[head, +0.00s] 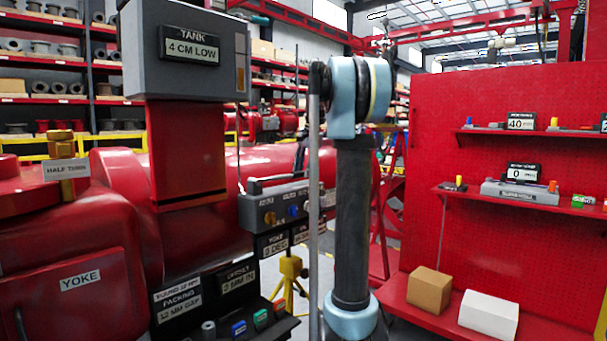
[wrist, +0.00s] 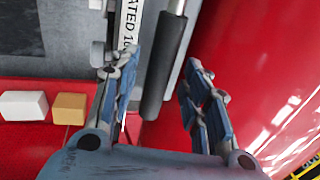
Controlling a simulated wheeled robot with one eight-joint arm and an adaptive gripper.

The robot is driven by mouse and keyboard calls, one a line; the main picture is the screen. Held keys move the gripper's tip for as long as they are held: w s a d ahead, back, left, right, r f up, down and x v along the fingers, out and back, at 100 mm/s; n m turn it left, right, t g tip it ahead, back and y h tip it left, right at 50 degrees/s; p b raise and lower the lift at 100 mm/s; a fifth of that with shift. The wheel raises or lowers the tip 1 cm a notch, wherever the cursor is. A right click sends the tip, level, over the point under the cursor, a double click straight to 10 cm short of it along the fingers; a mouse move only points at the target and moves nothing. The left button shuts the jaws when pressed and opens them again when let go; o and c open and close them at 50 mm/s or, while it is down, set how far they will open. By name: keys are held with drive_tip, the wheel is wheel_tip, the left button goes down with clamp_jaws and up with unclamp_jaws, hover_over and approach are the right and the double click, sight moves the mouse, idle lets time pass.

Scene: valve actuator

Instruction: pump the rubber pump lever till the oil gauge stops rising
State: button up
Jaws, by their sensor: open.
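In the wrist view a dark rubber-sleeved lever (wrist: 163,68) with a pale metal end runs between the fingers of my gripper (wrist: 160,63). The fingers are open on either side of it, with gaps showing; the depth between them and the lever is hard to judge. In the head view the grey tank (head: 185,75) carries a sign (head: 191,49) reading "TANK 4 CM LOW". A narrow tan strip (head: 241,80) shows on the tank's right side; I cannot tell whether it is the oil gauge. My gripper is not visible in the head view.
A red actuator body (head: 70,235) fills the left. A grey control box (head: 285,208) with coloured knobs stands beside my arm. A red pegboard bench at right holds a cardboard box (head: 428,291) and a white box (head: 488,315). A yellow stand (head: 290,270) is behind.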

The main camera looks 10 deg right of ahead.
drive_tip(key=shift+w+a+f, duration=0.1)
drive_tip(key=shift+f, duration=0.45)
